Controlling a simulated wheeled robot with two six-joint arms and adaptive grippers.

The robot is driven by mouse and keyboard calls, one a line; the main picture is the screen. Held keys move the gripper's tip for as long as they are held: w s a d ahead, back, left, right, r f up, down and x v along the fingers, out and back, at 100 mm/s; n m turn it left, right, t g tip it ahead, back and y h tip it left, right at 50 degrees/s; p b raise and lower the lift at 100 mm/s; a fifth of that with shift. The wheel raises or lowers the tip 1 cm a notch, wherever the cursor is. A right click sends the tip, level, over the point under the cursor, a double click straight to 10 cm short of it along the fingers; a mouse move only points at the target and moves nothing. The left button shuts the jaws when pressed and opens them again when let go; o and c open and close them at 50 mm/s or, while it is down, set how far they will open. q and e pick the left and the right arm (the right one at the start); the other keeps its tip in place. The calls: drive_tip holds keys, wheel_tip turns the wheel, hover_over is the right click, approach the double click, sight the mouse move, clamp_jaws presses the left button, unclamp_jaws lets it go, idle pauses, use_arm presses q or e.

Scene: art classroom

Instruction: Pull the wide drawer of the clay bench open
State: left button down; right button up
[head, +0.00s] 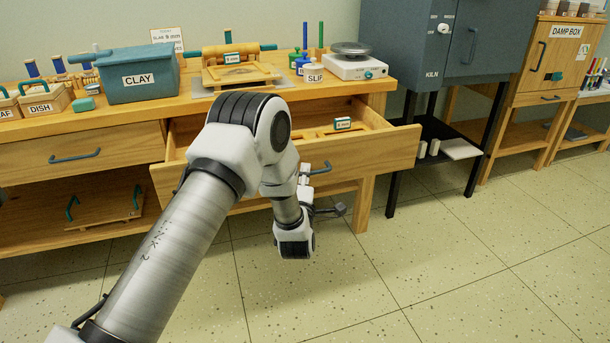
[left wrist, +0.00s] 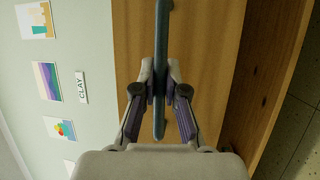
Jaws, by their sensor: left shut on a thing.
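The wide drawer (head: 375,152) of the wooden clay bench (head: 375,87) stands pulled out, with its inside showing from above. Its blue-grey bar handle (head: 321,168) is on the front, partly hidden by my arm. My left gripper (head: 305,173) is at this handle. In the left wrist view, the handle (left wrist: 162,35) runs between the fingers of my left gripper (left wrist: 160,72), which are shut on it against the wooden drawer front (left wrist: 215,60). My right gripper is in neither view.
Inside the drawer lie wooden pieces and a small labelled block (head: 343,124). A closed drawer (head: 110,145) is to the left. The kiln (head: 415,45) on dark legs stands to the right. The tiled floor (head: 400,270) in front is clear.

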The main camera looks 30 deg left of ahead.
use_arm(q)
drive_tip(key=shift+s+d, duration=0.15)
drive_tip(key=c, duration=1.2)
unclamp_jaws()
drive_tip(key=v, duration=1.2)
drive_tip(key=shift+f, duration=0.1)
